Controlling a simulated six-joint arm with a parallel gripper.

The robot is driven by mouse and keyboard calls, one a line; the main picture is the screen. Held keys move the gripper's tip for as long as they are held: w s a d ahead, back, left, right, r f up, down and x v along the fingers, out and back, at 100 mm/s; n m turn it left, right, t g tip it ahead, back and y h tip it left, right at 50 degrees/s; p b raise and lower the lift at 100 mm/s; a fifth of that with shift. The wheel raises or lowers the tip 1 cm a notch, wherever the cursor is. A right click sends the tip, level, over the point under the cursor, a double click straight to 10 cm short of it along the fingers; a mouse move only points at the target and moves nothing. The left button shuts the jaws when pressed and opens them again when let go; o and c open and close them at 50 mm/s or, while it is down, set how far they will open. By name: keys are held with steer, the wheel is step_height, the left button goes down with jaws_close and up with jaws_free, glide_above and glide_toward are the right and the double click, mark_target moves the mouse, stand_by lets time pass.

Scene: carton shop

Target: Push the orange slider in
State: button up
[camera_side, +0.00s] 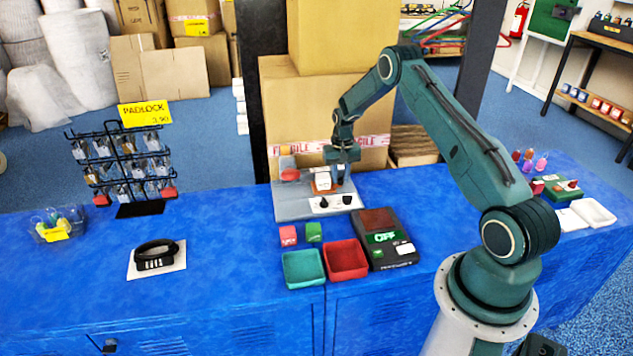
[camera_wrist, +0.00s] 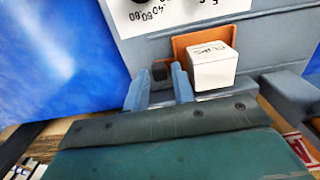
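The orange slider (camera_side: 316,188) is part of a grey device (camera_side: 293,207) at the middle of the blue bench. Its orange plate (camera_wrist: 190,42) shows in the wrist view, with a white lettered block (camera_wrist: 212,66) in front of it; the block (camera_side: 322,180) also shows in the side view. My gripper (camera_side: 338,180) is low over the device, just right of the white block. In the wrist view my gripper (camera_wrist: 161,82) has its fingers apart, beside the block. A small dark piece (camera_wrist: 160,70) shows between the fingertips; I cannot tell whether they touch it.
A white panel with black knobs (camera_side: 333,203) is on the device's front, and a red button (camera_side: 289,174) stands at its left. Red (camera_side: 347,260) and green (camera_side: 303,268) trays and a black scale (camera_side: 388,245) stand in front.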

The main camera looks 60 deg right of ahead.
mark_target(317, 177)
steer(key=shift+c, duration=0.4)
jaws_close()
steer(key=w+a, duration=0.5)
steer(key=shift+w+a+f, duration=0.1)
steer(key=shift+w+a, duration=0.1)
steer(key=shift+w, duration=0.05)
steer(key=shift+o, duration=0.4)
jaws_free()
step_height(317, 177, up, 14)
stand_by(0.4)
steer(key=shift+o, duration=1.4)
